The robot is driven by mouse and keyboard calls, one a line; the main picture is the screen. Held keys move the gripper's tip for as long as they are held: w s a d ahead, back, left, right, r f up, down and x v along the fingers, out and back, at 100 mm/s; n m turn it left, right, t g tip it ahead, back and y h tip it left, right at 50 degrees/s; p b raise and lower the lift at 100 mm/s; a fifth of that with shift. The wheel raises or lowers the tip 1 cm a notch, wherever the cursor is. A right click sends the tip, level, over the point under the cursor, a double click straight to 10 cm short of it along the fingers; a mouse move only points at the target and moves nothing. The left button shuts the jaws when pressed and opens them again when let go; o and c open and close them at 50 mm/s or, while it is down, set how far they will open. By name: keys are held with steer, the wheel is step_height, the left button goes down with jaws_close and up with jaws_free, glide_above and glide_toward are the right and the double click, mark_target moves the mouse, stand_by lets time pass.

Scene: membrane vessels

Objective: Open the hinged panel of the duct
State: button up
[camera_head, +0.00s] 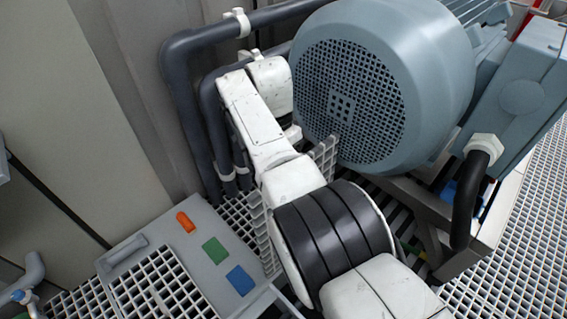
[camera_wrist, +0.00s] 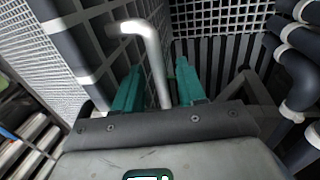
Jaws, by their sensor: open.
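In the wrist view my gripper (camera_wrist: 159,66) has two teal fingers held apart. A pale bent-rod handle (camera_wrist: 157,58) runs between the fingers, one finger on each side. I cannot tell whether either finger touches it. The handle's upper end meets a grid-like panel (camera_wrist: 120,60) on the left, which seems to be the duct's panel. In the head view an upright white grid (camera_head: 264,238) shows beside my arm, and it may be the same panel. My arm hides the gripper and handle there. The hinge is not clear.
A large grey-blue motor (camera_head: 382,85) stands close to the right of my arm. Dark pipes (camera_head: 185,110) run along the wall on the left. A grey box (camera_head: 215,255) with coloured labels sits at lower left. Dark pipes (camera_wrist: 292,60) also crowd the right of the wrist view.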

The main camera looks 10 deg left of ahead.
step_height(320, 180, up, 10)
steer(key=w+a+b, duration=0.1)
steer(key=shift+a, duration=0.35)
steer(key=shift+r, duration=0.15)
stand_by(0.4)
